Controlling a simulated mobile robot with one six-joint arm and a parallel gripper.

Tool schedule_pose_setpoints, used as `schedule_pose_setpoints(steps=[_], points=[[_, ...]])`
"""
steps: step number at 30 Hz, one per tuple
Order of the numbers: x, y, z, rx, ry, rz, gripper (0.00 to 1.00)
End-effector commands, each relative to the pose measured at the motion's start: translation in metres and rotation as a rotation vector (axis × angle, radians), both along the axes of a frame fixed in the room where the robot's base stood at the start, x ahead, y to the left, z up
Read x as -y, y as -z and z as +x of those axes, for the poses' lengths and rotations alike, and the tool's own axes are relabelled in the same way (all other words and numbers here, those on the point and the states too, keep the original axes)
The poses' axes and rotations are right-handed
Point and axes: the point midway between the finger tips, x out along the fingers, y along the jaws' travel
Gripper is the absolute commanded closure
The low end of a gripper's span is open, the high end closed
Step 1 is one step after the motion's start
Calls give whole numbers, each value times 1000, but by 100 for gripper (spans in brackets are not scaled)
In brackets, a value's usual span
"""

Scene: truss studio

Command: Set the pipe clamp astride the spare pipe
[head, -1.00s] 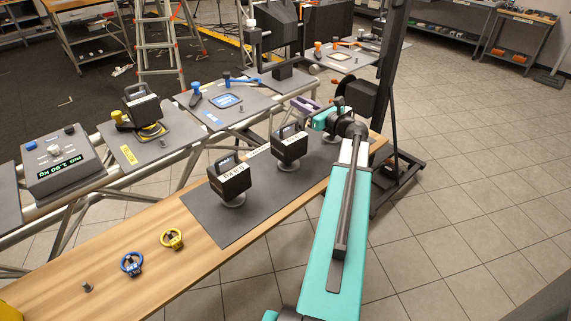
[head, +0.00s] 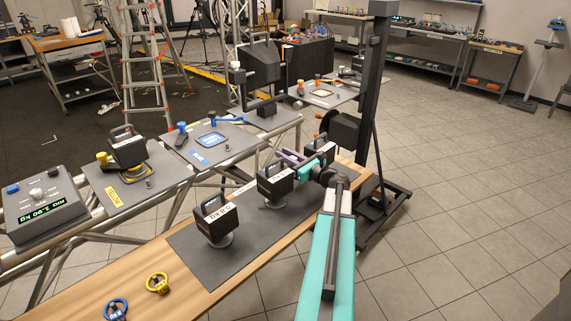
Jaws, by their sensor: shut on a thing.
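My gripper (head: 303,163) is at the far end of my teal arm, over the far part of the dark mat on the wooden bench. A purple piece (head: 290,157) shows at its tip; I cannot tell whether it is a finger or part of the held thing. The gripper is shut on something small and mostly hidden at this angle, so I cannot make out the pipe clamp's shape. I cannot pick out the spare pipe for certain; the far end of the bench is partly hidden by my gripper and arm.
Black labelled blocks (head: 215,221) stand on the dark mat (head: 226,262), one close to my gripper. Blue (head: 116,309) and yellow (head: 158,284) rings lie on the bench (head: 82,302). A black upright stand (head: 378,110) rises beyond the arm. Metal truss tubes run behind the bench.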

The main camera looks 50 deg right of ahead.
Motion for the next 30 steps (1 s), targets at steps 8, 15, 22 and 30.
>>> schedule_pose_setpoints(steps=[8,15,22,30], points=[[0,0,0,1,0,0,100],[0,8,0,0,-1,0,100],[0,29,0,0,-1,1,100],[0,38,0,1,-1,-1,100]])
